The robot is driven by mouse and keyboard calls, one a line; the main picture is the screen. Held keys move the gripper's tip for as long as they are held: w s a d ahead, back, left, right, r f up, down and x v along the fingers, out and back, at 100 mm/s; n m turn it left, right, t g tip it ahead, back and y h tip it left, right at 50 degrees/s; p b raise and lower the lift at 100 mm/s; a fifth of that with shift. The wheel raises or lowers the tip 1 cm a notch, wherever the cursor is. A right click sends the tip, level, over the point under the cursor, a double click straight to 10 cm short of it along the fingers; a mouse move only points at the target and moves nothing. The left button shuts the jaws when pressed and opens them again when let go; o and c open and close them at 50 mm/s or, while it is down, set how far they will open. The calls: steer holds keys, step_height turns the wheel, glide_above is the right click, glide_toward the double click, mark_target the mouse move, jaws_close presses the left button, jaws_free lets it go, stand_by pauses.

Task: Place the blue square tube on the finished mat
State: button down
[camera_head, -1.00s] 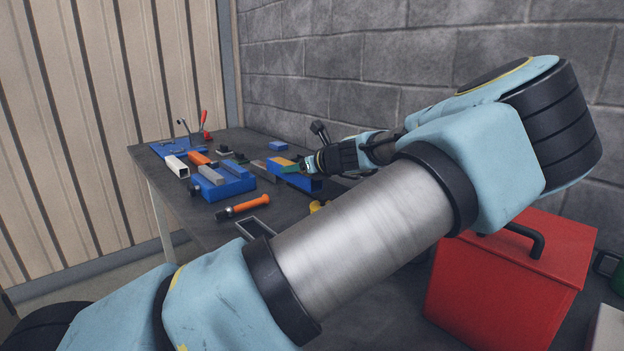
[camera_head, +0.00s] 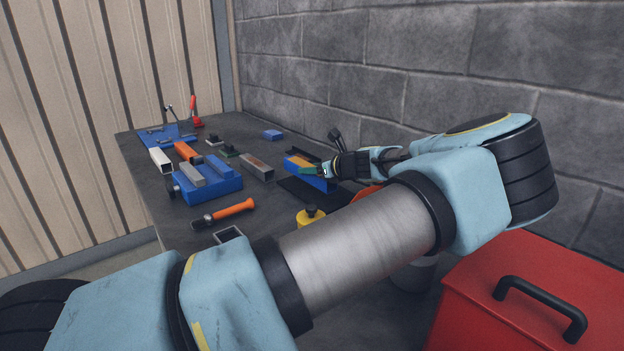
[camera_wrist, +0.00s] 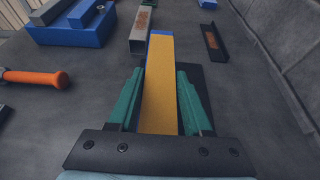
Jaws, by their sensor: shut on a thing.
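The blue square tube (camera_head: 317,182) has a yellow-orange upper face and blue sides. My gripper (camera_head: 314,170) is shut on it, with the green fingers on either side. In the wrist view the tube (camera_wrist: 160,75) runs lengthwise between the fingertips of my gripper (camera_wrist: 159,98). A flat black mat (camera_head: 297,191), which I take for the finished mat, lies under and around the tube; its dark edge (camera_wrist: 195,82) shows beside the tube in the wrist view. I cannot tell whether the tube touches the mat.
A rusty grey tube (camera_head: 257,167) lies left of the mat. A blue block (camera_head: 208,188), an orange-handled tool (camera_head: 230,211) and a yellow object (camera_head: 311,217) are nearby. A dark channel piece (camera_wrist: 214,43) lies beyond. The wall stands close on the right; a red toolbox (camera_head: 540,290) is in front.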

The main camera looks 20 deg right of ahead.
mark_target(313, 180)
steer(key=shift+f+p, duration=0.4)
steer(key=shift+f, duration=1.45)
steer(key=shift+f, duration=0.15)
steer(key=shift+c, duration=1.6)
jaws_free()
steer(key=shift+s+d, duration=0.1)
steer(key=shift+s, duration=0.1)
steer(key=b+v, duration=0.2)
steer(key=v, duration=0.9)
steer(key=shift+s+r+b, duration=0.3)
steer(key=shift+b, duration=0.05)
